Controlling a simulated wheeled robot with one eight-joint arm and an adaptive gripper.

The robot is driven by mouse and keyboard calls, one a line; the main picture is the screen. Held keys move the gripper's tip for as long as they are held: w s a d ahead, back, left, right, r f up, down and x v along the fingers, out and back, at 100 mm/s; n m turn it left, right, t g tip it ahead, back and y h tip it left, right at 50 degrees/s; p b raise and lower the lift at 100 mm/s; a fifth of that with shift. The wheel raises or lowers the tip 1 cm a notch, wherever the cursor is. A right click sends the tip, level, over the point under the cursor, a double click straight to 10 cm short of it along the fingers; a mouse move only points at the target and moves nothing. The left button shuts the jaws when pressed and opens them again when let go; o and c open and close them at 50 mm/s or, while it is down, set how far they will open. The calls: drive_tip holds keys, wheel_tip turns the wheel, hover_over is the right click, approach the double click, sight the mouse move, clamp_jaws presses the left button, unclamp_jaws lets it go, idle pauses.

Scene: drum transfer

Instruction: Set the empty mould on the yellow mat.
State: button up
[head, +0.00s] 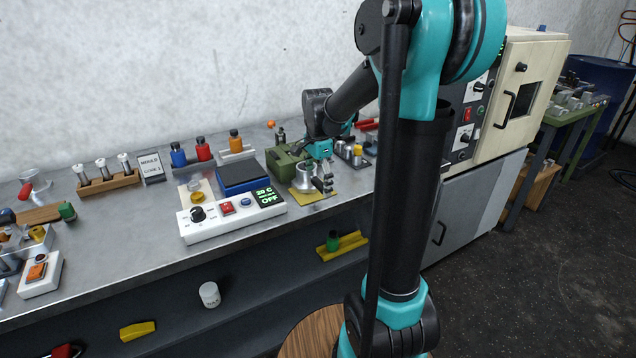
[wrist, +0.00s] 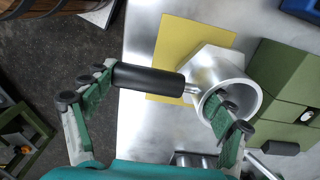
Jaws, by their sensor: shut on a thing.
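The mould is a silver metal cup (wrist: 248,88) with a hexagonal flange and a black handle (wrist: 150,80). In the head view the mould (head: 301,179) is by the fingers, partly covered by them. My gripper (wrist: 160,105) is shut on the mould; one finger is at the handle's end and the other is at the cup's mouth, hiding part of the inside. The yellow mat (wrist: 177,42) lies beneath the mould and shows past it; in the head view the mat (head: 322,194) lies under my gripper (head: 325,183). I cannot tell whether the mould touches it.
A green block-like box (head: 284,163) stands close behind the mould; it also shows in the wrist view (wrist: 285,90). A white control panel (head: 232,214) with a blue-topped unit (head: 240,177) is to the left. Small metal parts (head: 352,153) stand to the right.

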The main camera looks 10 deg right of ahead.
drive_tip(key=o, duration=1.6)
drive_tip(key=shift+r, duration=0.1)
wheel_tip(320, 180, up, 12)
drive_tip(key=s+d+f+n+t, duration=0.1)
drive_tip(key=s+f+n, duration=0.3)
drive_tip(key=s+f, duration=0.2)
drive_tip(key=s+d+f+n+t, duration=0.1)
drive_tip(key=s+f+n, duration=0.4)
drive_tip(key=s+f, duration=0.2)
drive_tip(key=s+d+f+n+t, duration=0.1)
drive_tip(key=s+f+n+t, duration=0.1)
drive_tip(key=s+f+n, duration=0.3)
drive_tip(key=shift+s+f, duration=0.35)
drive_tip(key=shift+f, duration=0.5)
drive_tip(key=shift+s+f, duration=0.3)
drive_tip(key=shift+f, duration=0.55)
